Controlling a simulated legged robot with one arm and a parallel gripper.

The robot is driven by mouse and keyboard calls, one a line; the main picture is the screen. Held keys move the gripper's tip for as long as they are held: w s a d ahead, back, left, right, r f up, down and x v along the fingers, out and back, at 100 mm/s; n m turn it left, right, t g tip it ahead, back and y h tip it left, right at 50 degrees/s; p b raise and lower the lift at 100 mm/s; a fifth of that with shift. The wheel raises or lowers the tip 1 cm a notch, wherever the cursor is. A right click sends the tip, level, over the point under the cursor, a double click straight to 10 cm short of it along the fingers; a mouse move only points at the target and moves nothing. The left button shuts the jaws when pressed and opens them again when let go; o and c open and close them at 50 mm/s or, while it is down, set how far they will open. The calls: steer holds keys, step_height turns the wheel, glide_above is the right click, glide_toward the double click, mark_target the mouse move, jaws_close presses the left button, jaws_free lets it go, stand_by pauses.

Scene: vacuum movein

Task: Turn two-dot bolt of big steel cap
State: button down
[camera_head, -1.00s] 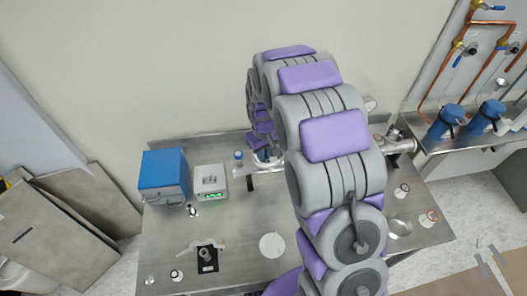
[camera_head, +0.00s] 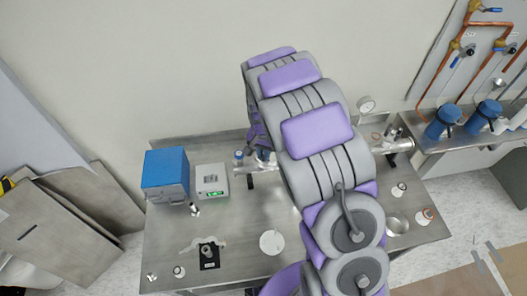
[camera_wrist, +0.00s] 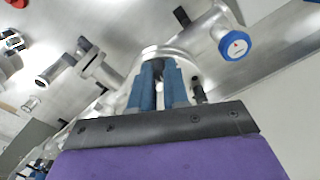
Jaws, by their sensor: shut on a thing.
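In the wrist view, my gripper (camera_wrist: 158,72) has two blue fingers close together, reaching toward a large round steel cap (camera_wrist: 182,57). The fingers are shut around a small dark bolt piece at the cap's rim. The fingers cover most of it, and I cannot make out any dots. Another dark bolt (camera_wrist: 198,90) stands just right of the fingers, apart from them. In the head view my arm hides the gripper and most of the cap area.
A blue-faced round fitting (camera_wrist: 235,46) lies right of the cap. Steel pipe parts (camera_wrist: 62,68) lie to the left.

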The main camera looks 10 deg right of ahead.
steer(key=shift+w+r+m, duration=0.1)
steer(key=shift+m, duration=1)
steer(key=c, duration=1.1)
jaws_free()
steer(key=shift+a, duration=0.1)
step_height(320, 180, up, 17)
steer(key=shift+p, duration=0.45)
